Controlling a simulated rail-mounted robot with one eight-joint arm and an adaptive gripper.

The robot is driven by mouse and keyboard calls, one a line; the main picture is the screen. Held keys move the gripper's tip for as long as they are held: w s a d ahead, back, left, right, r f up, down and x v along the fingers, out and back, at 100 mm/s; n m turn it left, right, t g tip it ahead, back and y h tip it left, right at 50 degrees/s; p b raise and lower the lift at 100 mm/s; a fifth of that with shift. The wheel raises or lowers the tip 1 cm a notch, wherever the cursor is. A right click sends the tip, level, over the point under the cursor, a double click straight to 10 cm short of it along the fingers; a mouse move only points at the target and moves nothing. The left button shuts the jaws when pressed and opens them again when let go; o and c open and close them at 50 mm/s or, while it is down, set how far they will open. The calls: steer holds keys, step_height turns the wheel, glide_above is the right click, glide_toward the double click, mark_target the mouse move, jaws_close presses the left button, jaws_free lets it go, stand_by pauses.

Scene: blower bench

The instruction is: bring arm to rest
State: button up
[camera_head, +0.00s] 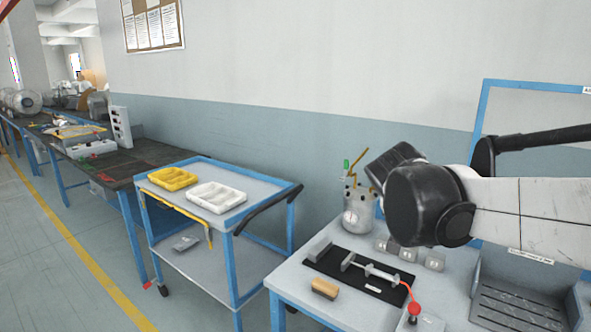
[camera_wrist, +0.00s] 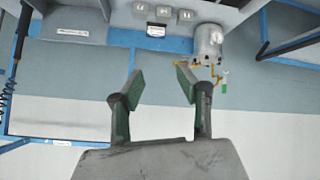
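My arm reaches in from the right edge in the head view, with its dark wrist joint above the bench at the right. My gripper (camera_wrist: 155,92) shows in the wrist view with its two green-sided fingers spread apart and nothing between them. The fingers point toward the bench edge and the blue-grey wall, in a picture that appears upside down. In the head view the fingers are hidden behind the wrist.
The bench (camera_head: 300,275) carries a black fixture mat (camera_head: 335,265), a brown-topped block (camera_head: 325,288), a metal canister (camera_head: 357,208) and grey blocks (camera_head: 434,260). A blue trolley (camera_head: 263,178) holds yellow (camera_head: 172,179) and white trays (camera_head: 216,198). A grey slotted bin (camera_head: 515,305) stands right.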

steer(key=s+a+f+n+y, duration=0.1)
steer(key=s+f, duration=0.2)
steer(key=s, duration=0.5)
steer(key=s+a+f+n+y, duration=0.1)
steer(key=s+f, duration=0.3)
steer(key=s, duration=0.4)
steer(key=s+a+f+n+g+y, duration=0.1)
steer(key=s+a+f+y, duration=0.1)
steer(key=s, duration=0.6)
steer(key=shift+a+f+y, duration=0.25)
steer(key=shift+f+y, duration=0.35)
steer(key=shift+f, duration=0.15)
